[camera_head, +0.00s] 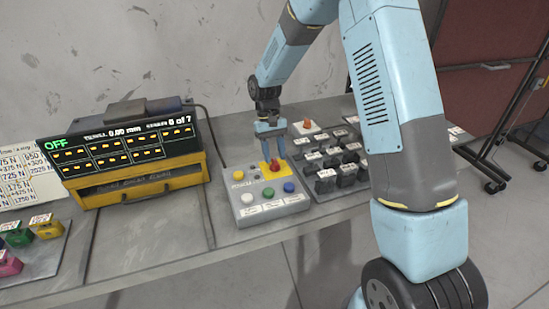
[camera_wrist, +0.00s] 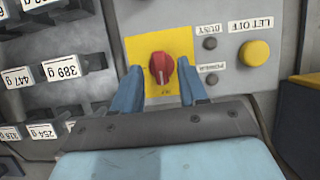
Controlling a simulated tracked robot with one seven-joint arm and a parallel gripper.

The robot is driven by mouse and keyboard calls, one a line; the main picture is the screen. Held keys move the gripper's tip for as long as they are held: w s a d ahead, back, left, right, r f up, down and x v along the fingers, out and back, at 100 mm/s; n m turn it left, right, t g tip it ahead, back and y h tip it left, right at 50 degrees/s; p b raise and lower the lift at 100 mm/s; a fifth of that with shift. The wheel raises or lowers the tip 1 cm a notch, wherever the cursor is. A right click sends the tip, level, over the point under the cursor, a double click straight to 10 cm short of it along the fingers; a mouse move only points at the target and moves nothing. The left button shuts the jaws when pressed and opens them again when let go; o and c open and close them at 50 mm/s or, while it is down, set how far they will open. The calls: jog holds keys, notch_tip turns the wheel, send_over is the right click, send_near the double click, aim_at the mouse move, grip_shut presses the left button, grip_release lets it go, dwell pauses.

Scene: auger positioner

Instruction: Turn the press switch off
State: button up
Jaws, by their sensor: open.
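The press switch is a red rotary knob (camera_wrist: 162,68) on a yellow plate (camera_wrist: 143,48) of the grey control panel (camera_head: 250,212). In the wrist view its grip bar stands nearly upright in the picture, and small lettering below it is too small to read surely. My gripper (camera_wrist: 160,66) is open, with one blue finger on each side of the knob and gaps visible. In the head view my gripper (camera_head: 274,150) points down over the yellow plate, and the red knob (camera_head: 274,165) shows between and below the fingers. The display (camera_head: 125,150) reads OFF in green and 0.00 mm.
The panel also has white, green, blue and yellow buttons (camera_head: 289,187). A rack of dark labelled weights (camera_head: 335,165) stands close on the right. The yellow-framed display unit stands left on the bench (camera_head: 180,225), with coloured blocks (camera_head: 45,228) further left.

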jog(key=v, duration=1.2)
jog(key=shift+d+r, duration=0.1)
